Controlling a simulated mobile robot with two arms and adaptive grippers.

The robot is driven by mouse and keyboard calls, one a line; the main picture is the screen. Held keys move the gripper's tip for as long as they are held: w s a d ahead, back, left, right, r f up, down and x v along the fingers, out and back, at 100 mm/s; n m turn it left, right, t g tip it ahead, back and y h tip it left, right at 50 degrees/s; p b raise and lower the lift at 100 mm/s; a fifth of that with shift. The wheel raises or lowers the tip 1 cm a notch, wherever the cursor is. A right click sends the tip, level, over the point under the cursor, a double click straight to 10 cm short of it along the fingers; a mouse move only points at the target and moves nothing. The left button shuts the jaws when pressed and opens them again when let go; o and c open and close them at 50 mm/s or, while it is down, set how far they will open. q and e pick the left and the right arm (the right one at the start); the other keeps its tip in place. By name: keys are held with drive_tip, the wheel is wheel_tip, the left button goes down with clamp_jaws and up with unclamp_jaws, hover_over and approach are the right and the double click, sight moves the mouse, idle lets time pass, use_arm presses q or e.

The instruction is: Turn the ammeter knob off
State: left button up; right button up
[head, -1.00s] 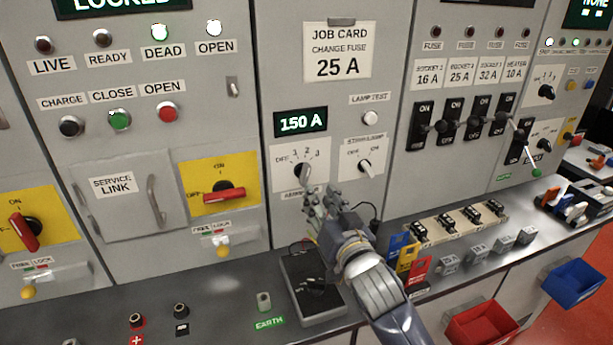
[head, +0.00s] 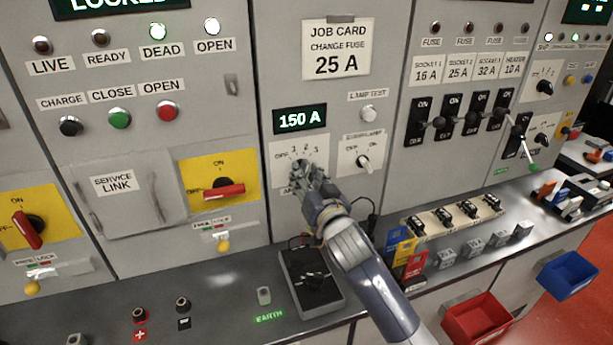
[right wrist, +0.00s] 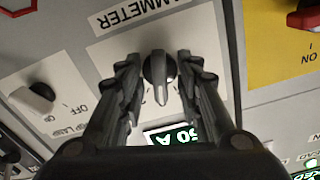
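The ammeter knob (right wrist: 158,72) is a dark round dial with a grey pointer bar, seen upside down in the right wrist view. Its pointer is toward the ammeter display, which is upward on the panel. The white ammeter plate (head: 281,171) shows OFF, 1, 2 and 3 marks in the head view. The green display (head: 300,118) above it reads 150 A. My right gripper (right wrist: 159,68) is open, with one finger on each side of the knob. In the head view the right gripper (head: 306,178) covers most of the knob. My left gripper is not in view.
A smaller ON/OFF knob (head: 363,161) with a lamp test button (head: 368,113) above it is right of the ammeter. A yellow plate with a red handle (head: 224,191) is to the left. A black box (head: 312,284) lies on the shelf below my right gripper.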

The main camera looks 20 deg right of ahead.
clamp_jaws()
drive_tip(key=shift+n, duration=0.4)
drive_tip(key=n+p, duration=0.3)
drive_tip(key=n, duration=0.3)
drive_tip(key=shift+d+r, duration=0.1)
use_arm(q)
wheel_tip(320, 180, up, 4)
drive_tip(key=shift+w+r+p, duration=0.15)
drive_tip(key=shift+p, duration=0.5)
use_arm(e)
drive_tip(key=n, duration=0.4)
drive_tip(key=shift+n, duration=0.7)
drive_tip(key=shift+o, duration=0.6)
unclamp_jaws()
drive_tip(key=s, duration=1.2)
drive_tip(key=shift+d, duration=0.25)
